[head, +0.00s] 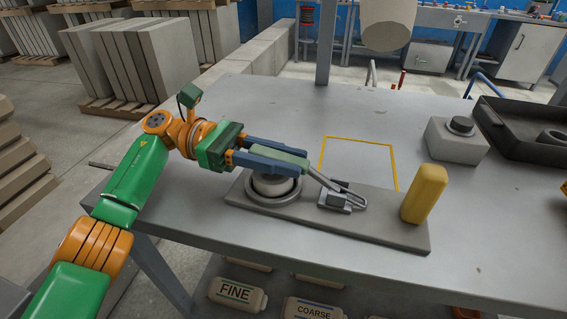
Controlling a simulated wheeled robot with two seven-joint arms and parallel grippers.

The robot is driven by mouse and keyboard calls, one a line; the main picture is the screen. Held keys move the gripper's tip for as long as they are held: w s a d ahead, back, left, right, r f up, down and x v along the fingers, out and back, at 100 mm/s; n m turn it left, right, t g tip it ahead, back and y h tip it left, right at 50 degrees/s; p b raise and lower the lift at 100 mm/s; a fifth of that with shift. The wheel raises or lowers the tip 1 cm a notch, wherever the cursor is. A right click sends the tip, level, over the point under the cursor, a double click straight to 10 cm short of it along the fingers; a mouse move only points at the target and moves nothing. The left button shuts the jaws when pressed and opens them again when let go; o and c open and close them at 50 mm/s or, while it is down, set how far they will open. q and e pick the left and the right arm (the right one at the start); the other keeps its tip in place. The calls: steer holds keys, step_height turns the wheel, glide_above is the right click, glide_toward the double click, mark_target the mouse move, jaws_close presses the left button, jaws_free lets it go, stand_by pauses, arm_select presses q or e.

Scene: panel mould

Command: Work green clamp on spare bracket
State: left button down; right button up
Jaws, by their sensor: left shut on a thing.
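The green clamp (342,197) is fixed near the middle of a long grey plate, which I take to be the spare bracket (378,226). Its metal lever runs from the base up and left to a dull green grip (272,154). My left gripper (304,161) comes in from the left, with its blue-grey fingers closed along both sides of that grip. The lever lies low, slanting over the plate toward the round part. Whether the clamp's tip touches the plate is too small to tell. My right gripper is not in view.
On the same plate stand a round collar with a pale cap (275,184) at left and a yellow block (425,194) at right. A yellow-outlined square (359,142) behind is empty. A grey box with a black knob (456,142) and a dark tray (487,121) sit at right.

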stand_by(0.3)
arm_select(q)
steer(key=c, duration=0.6)
jaws_free()
steer(key=shift+c, duration=0.2)
step_height(320, 180, up, 3)
steer(key=shift+f, duration=0.1)
steer(key=s+r+b, duration=0.4)
steer(key=s+r, duration=0.6)
steer(key=s, duration=0.4)
steer(key=shift+a, duration=0.4)
